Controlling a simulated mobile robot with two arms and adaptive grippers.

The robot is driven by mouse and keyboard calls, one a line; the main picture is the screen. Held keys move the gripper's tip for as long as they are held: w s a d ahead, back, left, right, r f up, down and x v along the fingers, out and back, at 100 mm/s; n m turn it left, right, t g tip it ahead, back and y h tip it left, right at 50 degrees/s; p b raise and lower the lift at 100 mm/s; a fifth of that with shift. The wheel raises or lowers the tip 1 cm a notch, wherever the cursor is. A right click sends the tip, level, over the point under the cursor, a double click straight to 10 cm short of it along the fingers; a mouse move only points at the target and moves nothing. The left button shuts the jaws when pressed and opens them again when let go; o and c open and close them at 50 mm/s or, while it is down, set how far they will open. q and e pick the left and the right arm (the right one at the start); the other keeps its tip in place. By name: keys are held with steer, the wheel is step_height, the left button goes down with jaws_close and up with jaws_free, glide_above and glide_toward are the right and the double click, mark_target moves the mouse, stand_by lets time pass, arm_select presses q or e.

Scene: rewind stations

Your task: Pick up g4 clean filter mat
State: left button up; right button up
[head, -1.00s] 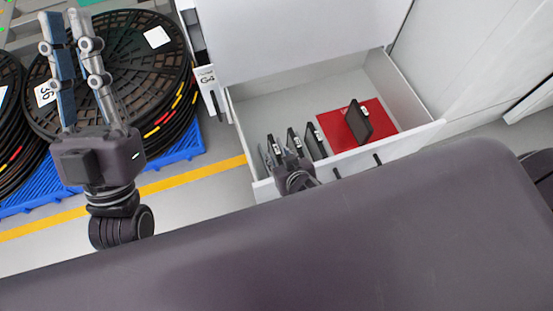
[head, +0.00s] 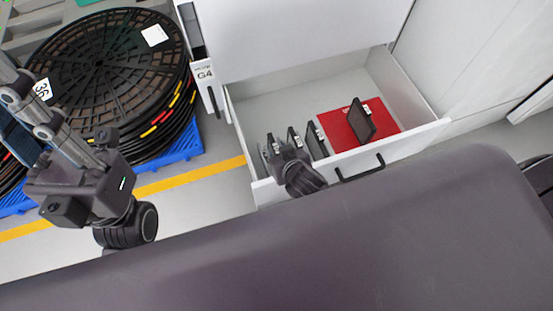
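Several dark filter mats with white tags stand upright in a row at the front left of the open drawer (head: 262,96); one is the mat (head: 316,140) right of my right gripper. Another dark mat (head: 361,121) stands tilted on a red sheet (head: 338,128) in the drawer's right part. My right gripper (head: 285,150) reaches over the drawer's front wall to the left mats; its fingers are small and dark, and I cannot tell whether they touch a mat. My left gripper (head: 14,108) is at the left edge, away from the drawer, with its fingers apart and tips cut off.
The drawer front has a black handle (head: 360,168). A white cabinet front marked G4 (head: 204,74) stands behind and left of the drawer. Large black reels (head: 110,70) sit on a blue pallet (head: 183,146) at the left. A yellow floor line (head: 190,177) runs between.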

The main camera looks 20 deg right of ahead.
steer(key=shift+c, duration=0.7)
jaws_close()
steer(key=shift+r, duration=0.2)
